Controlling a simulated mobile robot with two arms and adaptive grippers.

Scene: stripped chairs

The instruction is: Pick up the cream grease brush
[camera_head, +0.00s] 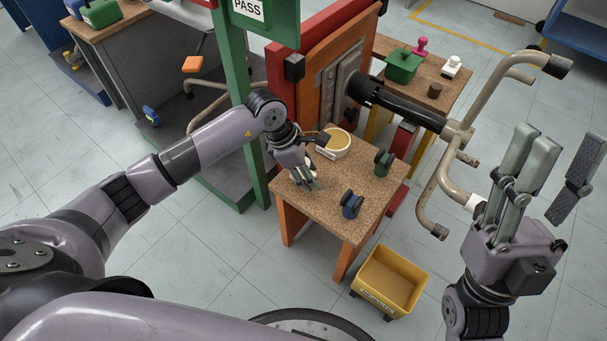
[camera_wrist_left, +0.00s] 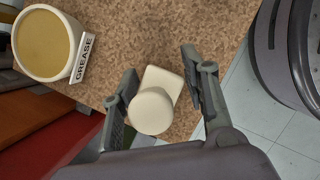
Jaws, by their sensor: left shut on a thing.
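The cream grease brush (camera_wrist_left: 155,100), with a round knob over a block-like body, is between the fingers of my left gripper (camera_wrist_left: 163,88) in the left wrist view. My left gripper (camera_head: 314,184) is shut on it, low over the small speckled table (camera_head: 325,205) in the head view. There the brush is mostly hidden by the gripper. I cannot tell whether it touches the tabletop. The grease pot (camera_head: 338,143) stands just beyond the gripper; its GREASE label shows in the left wrist view (camera_wrist_left: 82,58). My right gripper (camera_head: 562,150) is open and empty at the right.
A green spool-like part (camera_head: 384,162) and a dark blue one (camera_head: 351,204) stand on the table's right side. A yellow bin (camera_head: 391,281) is on the floor in front. A green post (camera_head: 243,90) rises behind my left arm. A beige tube frame (camera_head: 470,135) stands at the right.

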